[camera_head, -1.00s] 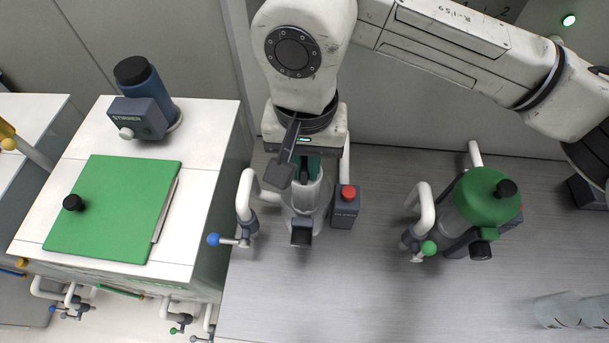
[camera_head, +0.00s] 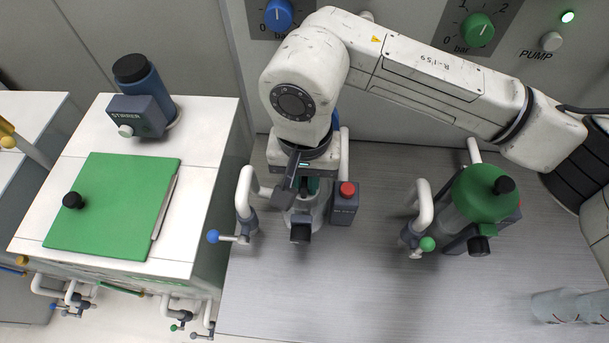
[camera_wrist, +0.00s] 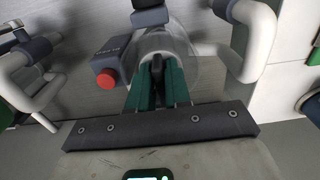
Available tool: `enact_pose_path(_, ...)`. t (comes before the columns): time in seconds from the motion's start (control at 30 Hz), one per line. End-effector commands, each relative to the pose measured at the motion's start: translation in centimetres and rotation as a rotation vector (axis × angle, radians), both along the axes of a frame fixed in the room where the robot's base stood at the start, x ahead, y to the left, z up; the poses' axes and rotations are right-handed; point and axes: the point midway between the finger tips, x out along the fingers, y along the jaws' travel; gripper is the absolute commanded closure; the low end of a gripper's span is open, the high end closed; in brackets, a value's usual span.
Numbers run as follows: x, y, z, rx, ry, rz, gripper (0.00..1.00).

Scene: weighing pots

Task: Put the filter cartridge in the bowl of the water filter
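The water filter's clear bowl (camera_head: 301,217) stands on the grey bench between white pipes, with a dark block at its front. It also shows in the wrist view (camera_wrist: 187,48). My gripper (camera_wrist: 157,64) points down into the bowl's mouth; in the head view my wrist hides most of it. Its green fingers are close together around a narrow dark piece. This seems to be the top of the pale filter cartridge (camera_wrist: 154,43), which shows just beyond the fingertips inside the bowl's outline. How deep the cartridge sits, and whether it touches the bottom, I cannot tell.
A dark box with a red button (camera_head: 346,190) stands close right of the bowl. A blue-handled valve (camera_head: 226,238) is at its left. A second filter with a green cap (camera_head: 484,194) stands further right. Clear beakers (camera_head: 568,306) are at bottom right. The bench front is free.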

Motion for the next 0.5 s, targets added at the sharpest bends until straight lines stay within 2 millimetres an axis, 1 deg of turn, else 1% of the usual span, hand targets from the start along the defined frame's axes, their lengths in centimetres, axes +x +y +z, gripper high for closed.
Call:
enact_pose_path(0.03,-0.01,0.0,0.05,0.0,0.0,0.0,0.77)
enact_pose_path(0.2,-0.01,0.0,0.05,0.0,0.0,0.0,0.6)
enact_pose_path(0.5,-0.02,0.01,0.27,0.0,0.001,0.0,0.6)
